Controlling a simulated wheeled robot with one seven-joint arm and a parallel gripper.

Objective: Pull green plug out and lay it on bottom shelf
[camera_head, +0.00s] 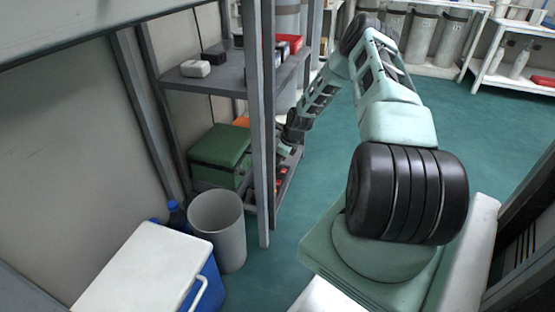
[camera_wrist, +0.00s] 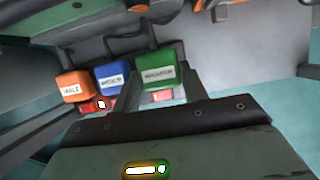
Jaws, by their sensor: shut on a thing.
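In the wrist view a green plug (camera_wrist: 158,74) with a white label and a dark cable sits between the two fingers of my gripper (camera_wrist: 157,86). The fingers are shut on it. A blue plug (camera_wrist: 111,77) and an orange plug (camera_wrist: 72,86) stand in a row to its left, close to the left finger. Whether the green plug is seated in a socket cannot be told. In the head view my arm reaches to the shelf unit, and the fingers and plugs are not clear there. The bottom shelf (camera_head: 287,195) shows partly behind the grey post.
A grey upright post (camera_head: 262,130) stands in front of the shelf unit. A green box (camera_head: 222,148) is left of my wrist. The upper shelf (camera_head: 225,82) holds small items. A grey bin (camera_head: 217,230) and a white-lidded cooler (camera_head: 145,270) stand nearby. Floor to the right is clear.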

